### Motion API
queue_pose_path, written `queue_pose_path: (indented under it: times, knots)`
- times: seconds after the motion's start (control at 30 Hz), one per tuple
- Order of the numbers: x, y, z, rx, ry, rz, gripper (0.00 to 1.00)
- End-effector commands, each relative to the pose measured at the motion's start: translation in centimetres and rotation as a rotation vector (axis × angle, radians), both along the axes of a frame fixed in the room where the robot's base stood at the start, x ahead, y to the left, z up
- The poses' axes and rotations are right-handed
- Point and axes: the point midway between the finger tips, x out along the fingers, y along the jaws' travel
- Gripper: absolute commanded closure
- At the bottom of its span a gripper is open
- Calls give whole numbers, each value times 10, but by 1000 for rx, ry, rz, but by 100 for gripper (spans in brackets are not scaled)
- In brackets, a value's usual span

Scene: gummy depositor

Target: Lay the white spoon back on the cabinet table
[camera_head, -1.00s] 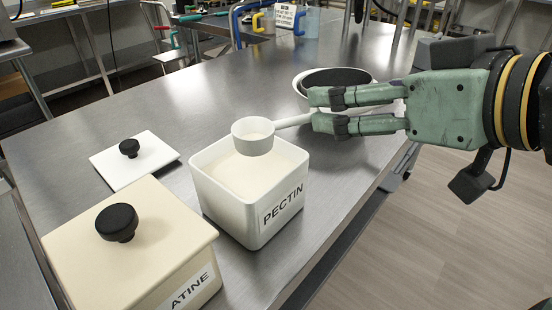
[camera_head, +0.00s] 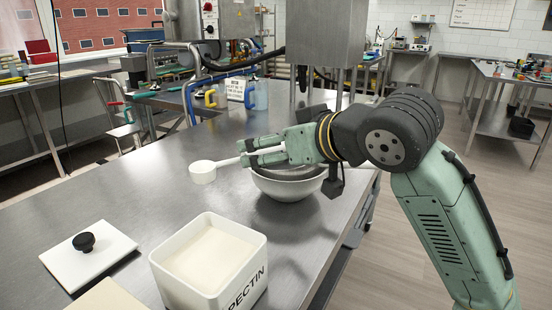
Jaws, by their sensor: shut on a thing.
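The white spoon (camera_head: 203,172) is a round scoop with a straight white handle, held out to the left above the steel table (camera_head: 120,205). My gripper (camera_head: 246,153) is shut on its handle. The gripper is above the white bowl (camera_head: 288,187), near its far left rim. The scoop hangs clear of the table; what is inside it is hard to tell from this angle.
The open white pectin box (camera_head: 209,262), filled with pale powder, stands at the front. Its white lid (camera_head: 88,250) with a black knob lies to the left. A beige lid edge (camera_head: 108,296) shows below. A depositor machine (camera_head: 318,35) stands at the back. The table's left middle is clear.

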Motion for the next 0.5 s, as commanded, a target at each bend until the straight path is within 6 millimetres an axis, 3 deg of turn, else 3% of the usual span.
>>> queue_pose_path:
  times: [0.3, 0.5]
  knots:
    - [0, -1, -34, 2, 2, -1, 32]
    - [1, 0, -35, 1, 0, 0, 32]
